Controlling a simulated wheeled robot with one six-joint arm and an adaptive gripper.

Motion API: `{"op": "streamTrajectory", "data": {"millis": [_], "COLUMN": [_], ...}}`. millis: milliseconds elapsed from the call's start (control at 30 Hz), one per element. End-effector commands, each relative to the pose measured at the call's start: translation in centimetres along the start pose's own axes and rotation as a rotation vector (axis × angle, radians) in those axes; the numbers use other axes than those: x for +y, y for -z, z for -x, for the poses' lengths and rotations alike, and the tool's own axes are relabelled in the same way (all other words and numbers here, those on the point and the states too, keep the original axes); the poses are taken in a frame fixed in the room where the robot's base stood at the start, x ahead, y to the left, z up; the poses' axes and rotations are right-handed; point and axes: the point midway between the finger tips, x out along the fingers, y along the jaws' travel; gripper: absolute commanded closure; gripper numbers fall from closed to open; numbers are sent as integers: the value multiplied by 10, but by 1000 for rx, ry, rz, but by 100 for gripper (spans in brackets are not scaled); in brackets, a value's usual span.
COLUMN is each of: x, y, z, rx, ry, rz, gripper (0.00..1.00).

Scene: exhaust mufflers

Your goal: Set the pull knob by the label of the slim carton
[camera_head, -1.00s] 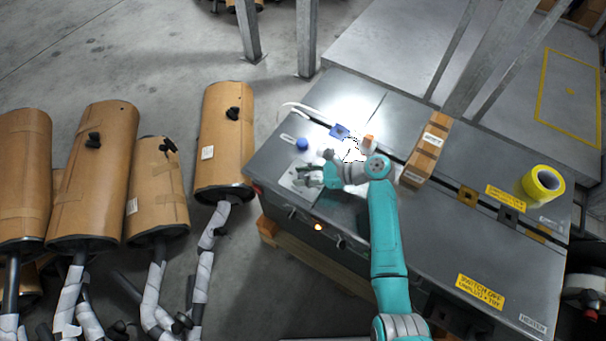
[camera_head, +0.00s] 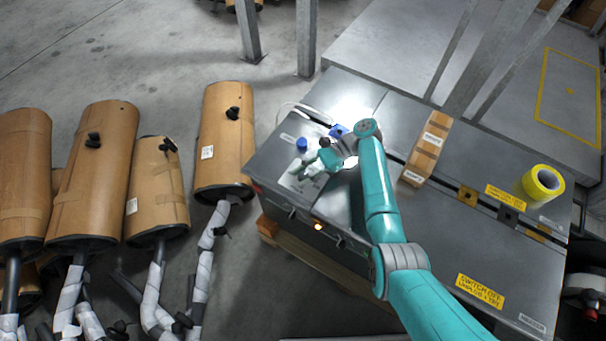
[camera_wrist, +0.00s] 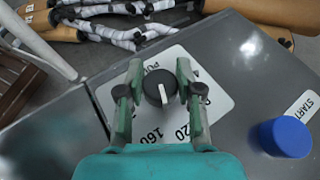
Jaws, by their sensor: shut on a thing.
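The pull knob (camera_wrist: 160,88) is a dark round knob with a white pointer line, on a white dial plate (camera_wrist: 216,97) printed with numbers and part of the word "PULL". My gripper (camera_wrist: 160,97) has one finger on each side of the knob and is closed on it. In the head view my gripper (camera_head: 314,165) is over the dial plate near the cabinet's left front edge. The slim carton (camera_head: 428,148), brown with white labels, lies on the cabinet right of my arm; its label text is too small to read.
A blue START button (camera_wrist: 285,137) stands beside the dial; it also shows in the head view (camera_head: 302,144). A yellow tape roll (camera_head: 542,185) sits at the cabinet's right. Wrapped mufflers (camera_head: 222,140) stand on the floor at left.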

Motion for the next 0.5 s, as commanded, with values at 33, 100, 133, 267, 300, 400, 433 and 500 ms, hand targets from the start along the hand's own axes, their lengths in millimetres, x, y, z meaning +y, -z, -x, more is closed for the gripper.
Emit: {"op": "streamTrajectory", "data": {"millis": [33, 100, 133, 267, 300, 400, 433, 500], "x": [0, 0, 0, 0, 0, 0, 0, 0], "y": [0, 1, 1, 1, 1, 1, 1, 1], "z": [0, 0, 0, 0, 0, 0, 0, -1], "rx": [1, 1, 1, 2, 2, 2, 2, 2], "ry": [-4, -7, -8, -8, -8, -8, -8, -7], "rz": [1, 2, 2, 2, 1, 1, 1, 1], "gripper": [100, 100, 100, 100, 100, 100, 100, 47]}}
